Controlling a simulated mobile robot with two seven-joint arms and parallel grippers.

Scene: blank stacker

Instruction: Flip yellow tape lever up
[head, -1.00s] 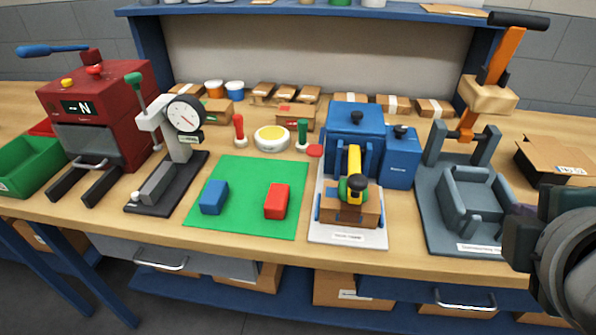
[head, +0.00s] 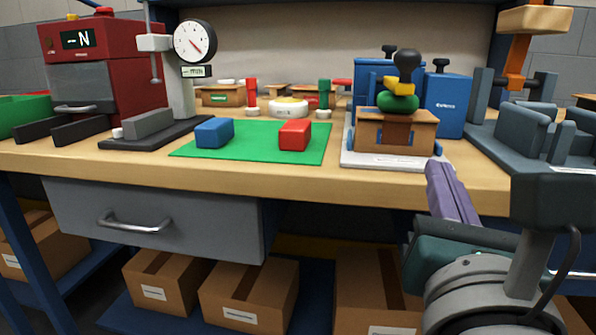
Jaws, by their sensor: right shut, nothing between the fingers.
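The tape machine stands at the right-centre of the bench in the head view, with blue housing on a white base plate (head: 388,162). Its yellow lever (head: 398,86) shows nearly end-on, with a black ball knob (head: 407,60) and a green rounded part (head: 397,103) at its near end. A brown carton (head: 372,132) sits in the machine under the lever. My right gripper (head: 436,167), with purple fingers, is shut and empty in front of and below the machine's right corner, apart from the lever. My left gripper is out of view.
A green mat (head: 240,152) with a blue block (head: 214,132) and a red block (head: 295,134) lies left of the machine. A dial gauge press (head: 195,42) and red oven (head: 125,50) stand further left. A grey press (head: 525,130) stands on the right. The bench front edge is near my gripper.

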